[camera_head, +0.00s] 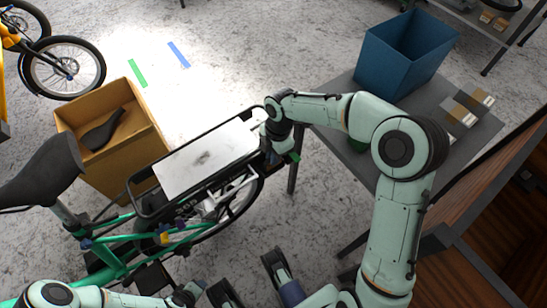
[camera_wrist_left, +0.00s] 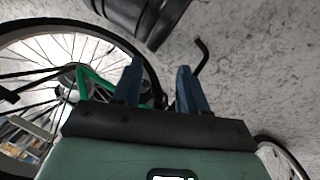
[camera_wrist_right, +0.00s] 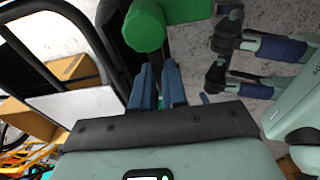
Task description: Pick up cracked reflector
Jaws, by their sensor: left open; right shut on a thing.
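My right gripper (camera_head: 278,142) is at the rear end of the bike's cargo rack (camera_head: 165,205). In the right wrist view its blue fingers (camera_wrist_right: 158,85) are shut on the dark shaft of a green-headed tool (camera_wrist_right: 145,27), which looks like a mallet. My left gripper (camera_wrist_left: 158,85) is open and empty, low beside the green bike (camera_head: 112,258). In its view are a green frame tube (camera_wrist_left: 97,82) and a spoked wheel (camera_wrist_left: 55,60). I cannot make out the cracked reflector in any view.
A wooden box (camera_head: 145,125) holding a black saddle (camera_head: 103,131) stands behind the bike. At the right a grey table (camera_head: 425,98) carries a blue bin (camera_head: 400,60) and small boxes (camera_head: 462,115). Clear floor lies between the bike and the table.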

